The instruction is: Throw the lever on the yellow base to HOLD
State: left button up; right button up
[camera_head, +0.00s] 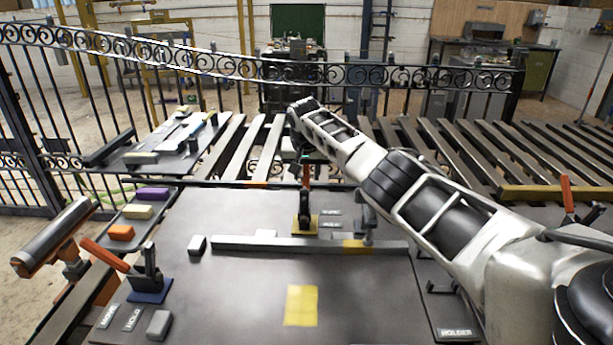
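The yellow base (314,229) sits at the back middle of the grey table, carrying a dark lever bracket. Its lever has a red handle (306,176) that stands about upright. Two small label plates (331,218) lie just right of the base, too small to read surely. My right arm comes in from the right, and my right gripper (305,158) points down at the top of the red handle. Whether its fingers touch or close on the handle cannot be made out. My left gripper is not in view.
A second red-handled lever stands on a blue base (149,291) at front left, beside MOVE and HOLD labels. A grey bar (290,245) crosses the table before the yellow base. A yellow square (301,305) marks the front. Rollers and an iron fence (400,75) lie behind.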

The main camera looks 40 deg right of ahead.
jog(key=shift+w+d+f, duration=0.15)
jog(key=shift+w+f, duration=0.05)
jog(key=shift+f, duration=0.45)
jog(key=shift+w+f, duration=0.1)
jog(key=shift+f, duration=0.05)
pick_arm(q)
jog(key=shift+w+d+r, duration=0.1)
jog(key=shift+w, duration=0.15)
pick_arm(e)
jog(key=shift+d, duration=0.1)
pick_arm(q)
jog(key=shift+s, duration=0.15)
pick_arm(e)
grip_shut()
